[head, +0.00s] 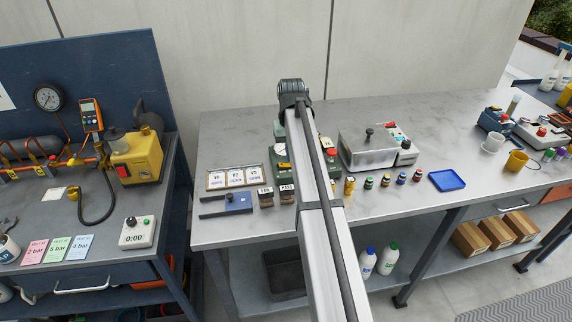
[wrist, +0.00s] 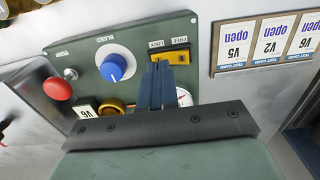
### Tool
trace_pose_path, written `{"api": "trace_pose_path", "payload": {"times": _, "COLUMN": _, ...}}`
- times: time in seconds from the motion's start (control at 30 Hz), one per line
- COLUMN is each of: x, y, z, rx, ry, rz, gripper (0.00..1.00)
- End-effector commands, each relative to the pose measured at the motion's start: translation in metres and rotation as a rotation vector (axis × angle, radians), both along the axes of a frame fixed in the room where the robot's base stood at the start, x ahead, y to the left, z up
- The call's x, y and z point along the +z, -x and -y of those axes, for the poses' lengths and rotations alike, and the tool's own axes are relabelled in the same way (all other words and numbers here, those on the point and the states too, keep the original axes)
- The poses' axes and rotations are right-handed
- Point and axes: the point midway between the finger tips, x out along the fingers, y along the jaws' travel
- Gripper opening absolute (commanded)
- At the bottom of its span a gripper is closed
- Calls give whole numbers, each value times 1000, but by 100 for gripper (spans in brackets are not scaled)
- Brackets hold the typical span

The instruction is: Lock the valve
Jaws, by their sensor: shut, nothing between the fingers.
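A green panel (wrist: 120,37) carries a blue round knob (wrist: 115,65) marked BLEED and a yellow-and-black lock piece (wrist: 172,57) marked FREE and LOCK. The lock piece is partly hidden by my fingers, and I cannot tell which setting it is in. My gripper (wrist: 160,66) is shut and empty, its fingertips over or against the lower left part of the lock piece; contact is unclear. In the head view the green panel (head: 281,158) shows only beside my arm, which hides most of it and my fingers.
The panel also has a red button (wrist: 57,88), a small PUMP switch (wrist: 71,74) and a yellow ring (wrist: 111,106). Test cards (wrist: 270,43) reading open lie beside it. A metal box (head: 370,152), small bottles (head: 369,183) and a blue tray (head: 447,180) stand to the right.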

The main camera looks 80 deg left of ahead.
Motion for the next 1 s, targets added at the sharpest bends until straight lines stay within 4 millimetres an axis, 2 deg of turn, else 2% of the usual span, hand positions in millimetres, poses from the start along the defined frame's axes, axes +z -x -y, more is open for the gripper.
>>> {"api": "trace_pose_path", "payload": {"times": 0.7, "x": 48, "y": 0, "z": 0, "rx": 0, "ry": -1, "rz": 0, "gripper": 0}}
{"api": "trace_pose_path", "payload": {"times": 1.0, "x": 54, "y": 0, "z": 0, "rx": 0, "ry": 0, "rz": 0, "gripper": 0}}
